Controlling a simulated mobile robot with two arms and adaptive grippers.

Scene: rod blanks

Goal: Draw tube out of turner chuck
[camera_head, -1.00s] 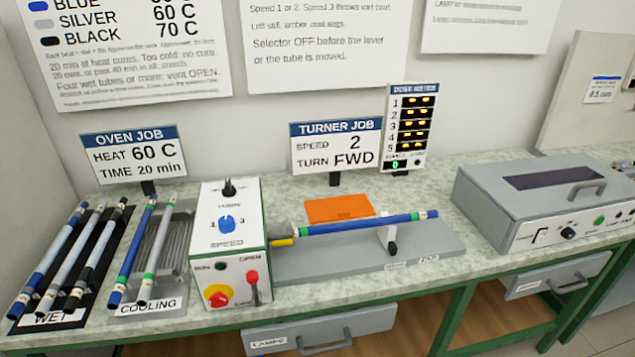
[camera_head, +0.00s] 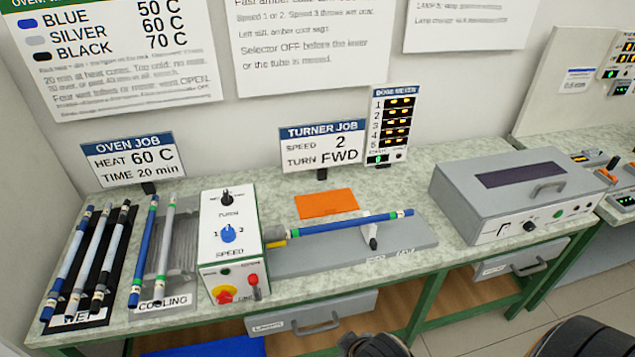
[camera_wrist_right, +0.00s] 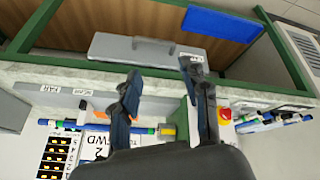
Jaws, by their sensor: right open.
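The blue tube (camera_head: 345,223) lies level in the turner. A green band shows near the chuck. The turner box (camera_head: 229,240) has a blue speed knob, a black turn knob and a red-tipped lever (camera_head: 253,284). In the right wrist view, which is upside down, my right gripper (camera_wrist_right: 160,78) is open and empty. The tube (camera_wrist_right: 105,127) shows beyond the fingers, apart from them. My left gripper is not in view.
Wet tubes (camera_head: 85,262) and cooling tubes (camera_head: 152,250) lie on racks at the left. A grey oven box (camera_head: 505,205) stands to the right. An orange pad (camera_head: 326,203) lies behind the tube. Drawers (camera_head: 312,313) are below the bench edge. Dark parts of my arm show at the bottom.

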